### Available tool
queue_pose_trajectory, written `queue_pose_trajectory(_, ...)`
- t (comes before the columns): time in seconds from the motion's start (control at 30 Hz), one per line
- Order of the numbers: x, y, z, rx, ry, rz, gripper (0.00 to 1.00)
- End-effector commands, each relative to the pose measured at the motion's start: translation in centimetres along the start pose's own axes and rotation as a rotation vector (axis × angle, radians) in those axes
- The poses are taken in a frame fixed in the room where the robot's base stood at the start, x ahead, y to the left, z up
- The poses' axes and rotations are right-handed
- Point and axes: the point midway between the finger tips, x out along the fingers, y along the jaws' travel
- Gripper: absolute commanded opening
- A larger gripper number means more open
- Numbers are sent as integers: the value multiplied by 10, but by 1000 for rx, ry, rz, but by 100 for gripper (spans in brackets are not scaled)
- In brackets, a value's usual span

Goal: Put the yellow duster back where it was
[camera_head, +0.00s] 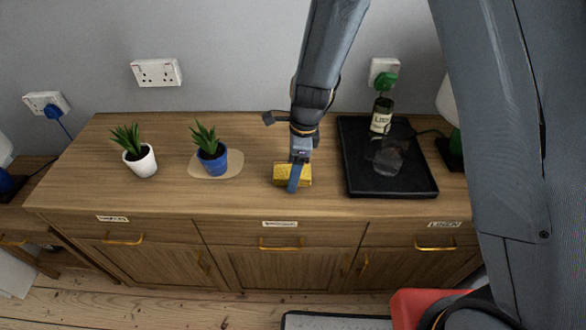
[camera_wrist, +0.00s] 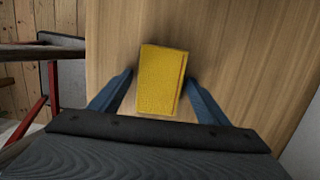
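The yellow duster (camera_head: 304,170) lies on the wooden sideboard top (camera_head: 250,200), left of the black tray. It is a small yellow block. In the wrist view the duster (camera_wrist: 158,80) sits between the two blue fingers, with a gap on each side. My gripper (camera_head: 293,178) reaches down over it, and one blue finger covers part of the duster in the head view. My gripper (camera_wrist: 160,78) is open and not closed on anything. Whether the fingertips touch the sideboard top is not clear.
A black tray (camera_head: 353,182) holds a bottle (camera_head: 381,116) and a clear glass (camera_head: 388,157). A blue-potted plant (camera_head: 212,163) stands on a pale oval patch or mat (camera_head: 232,168). A white-potted plant (camera_head: 140,160) is at left. The sideboard's front centre is clear.

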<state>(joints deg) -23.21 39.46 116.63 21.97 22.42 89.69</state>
Motion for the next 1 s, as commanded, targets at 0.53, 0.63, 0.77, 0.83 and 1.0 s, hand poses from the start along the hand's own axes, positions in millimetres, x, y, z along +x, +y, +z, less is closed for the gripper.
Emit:
queue_pose_trajectory(0.53,-40,-2,1,0,-2,-5,70)
queue_pose_trajectory(0.63,-59,-2,1,0,-2,-5,70)
queue_pose_trajectory(0.77,-83,-1,1,-1,-1,-4,70)
queue_pose_trajectory(0.83,-94,-1,1,0,-2,-3,70)
queue_pose_trajectory(1.0,-115,-1,0,0,-1,-3,70)
